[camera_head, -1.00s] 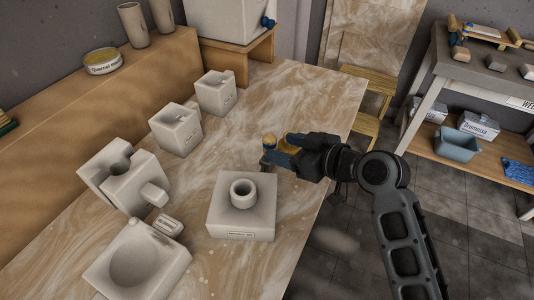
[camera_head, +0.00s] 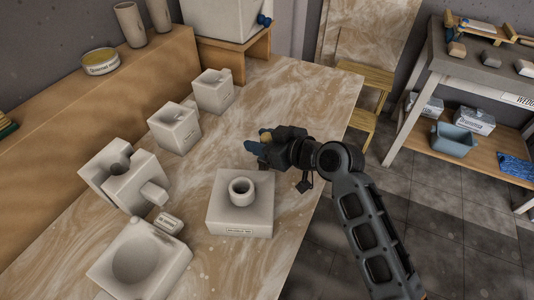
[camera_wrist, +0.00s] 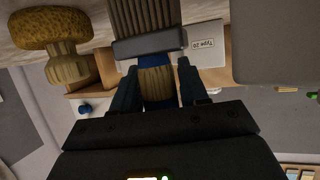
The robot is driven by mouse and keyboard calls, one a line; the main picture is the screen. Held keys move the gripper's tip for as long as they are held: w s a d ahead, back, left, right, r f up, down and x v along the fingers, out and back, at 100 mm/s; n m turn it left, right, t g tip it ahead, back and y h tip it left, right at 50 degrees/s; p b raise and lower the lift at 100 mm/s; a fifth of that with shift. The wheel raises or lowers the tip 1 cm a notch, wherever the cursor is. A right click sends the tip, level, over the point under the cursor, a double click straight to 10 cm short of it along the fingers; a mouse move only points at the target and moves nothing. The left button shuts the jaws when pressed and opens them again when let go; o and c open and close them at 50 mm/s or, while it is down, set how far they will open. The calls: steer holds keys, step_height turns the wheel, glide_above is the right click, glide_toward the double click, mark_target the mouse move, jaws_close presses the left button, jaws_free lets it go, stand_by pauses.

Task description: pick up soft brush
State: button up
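In the wrist view a brush (camera_wrist: 147,18) with brown-grey bristles, a grey ferrule and a blue band stands close in front of my gripper (camera_wrist: 158,78). Its tan handle lies between my two dark blue fingers. I cannot tell whether both fingers press on it. In the head view my gripper (camera_head: 257,148) is low over the table, behind the square white block; it mostly hides the brush there.
A yellow-brown mushroom-shaped tool (camera_wrist: 52,30) is just left of the brush in the wrist view. A white block with a round collar (camera_head: 240,215) sits in front of my gripper. More white moulds (camera_head: 175,128) line the left side of the marbled table (camera_head: 310,95).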

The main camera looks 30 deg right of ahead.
steer(key=c, duration=0.7)
